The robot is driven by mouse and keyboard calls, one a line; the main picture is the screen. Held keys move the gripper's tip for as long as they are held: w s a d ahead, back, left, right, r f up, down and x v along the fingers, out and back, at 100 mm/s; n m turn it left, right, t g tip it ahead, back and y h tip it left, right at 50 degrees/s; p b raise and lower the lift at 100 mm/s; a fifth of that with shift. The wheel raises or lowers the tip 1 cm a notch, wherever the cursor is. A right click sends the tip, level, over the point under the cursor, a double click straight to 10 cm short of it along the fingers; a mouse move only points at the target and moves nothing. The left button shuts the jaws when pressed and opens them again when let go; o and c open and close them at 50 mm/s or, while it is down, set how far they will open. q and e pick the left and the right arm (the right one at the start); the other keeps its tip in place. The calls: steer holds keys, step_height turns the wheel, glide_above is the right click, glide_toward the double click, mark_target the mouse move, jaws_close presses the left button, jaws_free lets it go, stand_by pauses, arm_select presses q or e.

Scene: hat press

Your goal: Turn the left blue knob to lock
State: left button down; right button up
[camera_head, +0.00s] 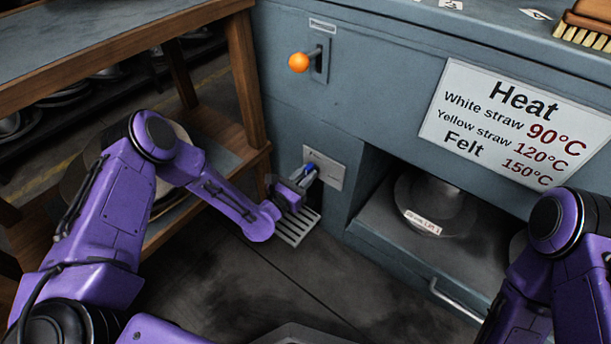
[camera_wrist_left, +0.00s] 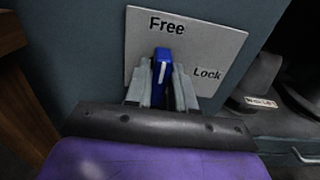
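The blue knob (camera_wrist_left: 161,72) sits on a grey plate (camera_wrist_left: 205,45) marked "Free" at the top and "Lock" at the right. The knob's white line points up, toward "Free". In the left wrist view my left gripper (camera_wrist_left: 161,80) has one finger on each side of the knob. I cannot tell whether both fingers touch it. In the head view my left gripper (camera_head: 304,178) is at the plate (camera_head: 334,168), low on the machine front, and mostly hides the knob (camera_head: 309,170). My right arm shows at the right edge; its gripper is out of view.
An orange-ended lever (camera_head: 299,62) sticks out above the plate. A recess with a grey round part (camera_head: 435,200) is right of the plate. A wooden shelf (camera_head: 248,85) stands close on the left.

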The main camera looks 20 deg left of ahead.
arm_select(q)
steer(key=shift+d+f+m+p, duration=0.1)
steer(key=shift+d+m+p, duration=0.05)
steer(key=shift+m, duration=2.8)
steer(key=shift+d+f+m+p, duration=0.1)
steer(key=shift+d+m+p, duration=0.1)
steer(key=shift+m, duration=2.8)
steer(key=shift+d+f+m+p, duration=0.1)
steer(key=shift+d+m+p, duration=0.05)
steer(key=shift+m, duration=2.8)
steer(key=c, duration=1.2)
jaws_free()
steer(key=shift+o, duration=0.8)
steer(key=shift+d+f, duration=0.1)
steer(key=shift+d, duration=0.05)
steer(key=p+v, duration=0.3)
steer(key=v, duration=0.7)
steer(key=shift+s, duration=0.3)
